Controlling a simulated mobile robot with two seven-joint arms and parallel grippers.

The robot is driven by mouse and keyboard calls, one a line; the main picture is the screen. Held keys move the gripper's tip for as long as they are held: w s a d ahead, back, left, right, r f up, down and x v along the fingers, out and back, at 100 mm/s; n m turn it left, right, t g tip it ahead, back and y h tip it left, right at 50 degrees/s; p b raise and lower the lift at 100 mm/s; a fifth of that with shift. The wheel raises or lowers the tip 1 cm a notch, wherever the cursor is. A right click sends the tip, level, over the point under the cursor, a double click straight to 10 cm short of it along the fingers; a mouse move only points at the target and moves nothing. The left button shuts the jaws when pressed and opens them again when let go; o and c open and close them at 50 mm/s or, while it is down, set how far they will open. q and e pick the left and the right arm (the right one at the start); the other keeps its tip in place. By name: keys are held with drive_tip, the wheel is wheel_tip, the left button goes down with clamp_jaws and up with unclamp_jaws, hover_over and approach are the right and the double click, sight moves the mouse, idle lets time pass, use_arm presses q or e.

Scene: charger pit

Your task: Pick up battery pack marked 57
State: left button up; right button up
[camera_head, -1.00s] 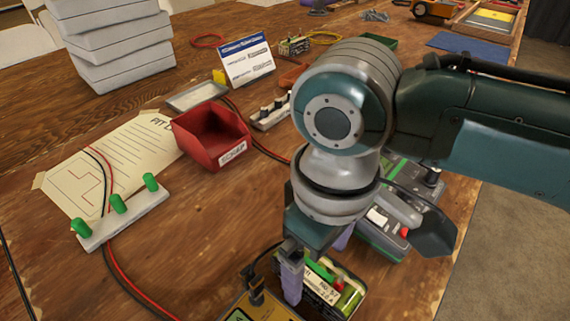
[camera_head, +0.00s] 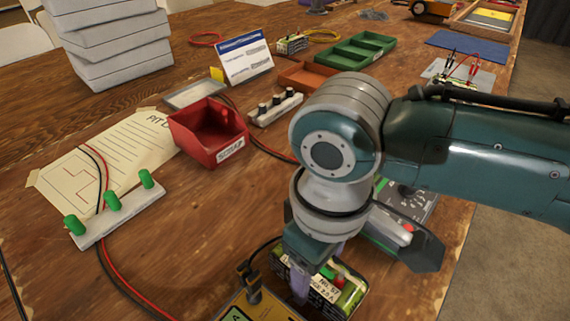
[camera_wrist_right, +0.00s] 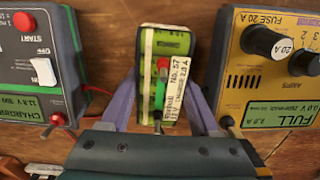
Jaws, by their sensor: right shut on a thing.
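The battery pack (camera_head: 347,298), with green cells and a white label reading No. 57, is at the bottom centre of the head view, partly hidden by my right gripper (camera_head: 302,284). In the right wrist view the pack (camera_wrist_right: 170,62) stands between the two purple fingers of my right gripper (camera_wrist_right: 160,98), which is shut on it. My left gripper is not in view.
A yellow charger (camera_wrist_right: 270,75) and a dark green-grey charger (camera_wrist_right: 38,70) flank the pack closely. A red bin (camera_head: 208,135), a green-knobbed strip (camera_head: 115,212) and red and black cables lie to the left. Bare wood lies between the bin and pack.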

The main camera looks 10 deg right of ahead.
clamp_jaws()
drive_tip(key=shift+r, duration=0.1)
idle(0.4)
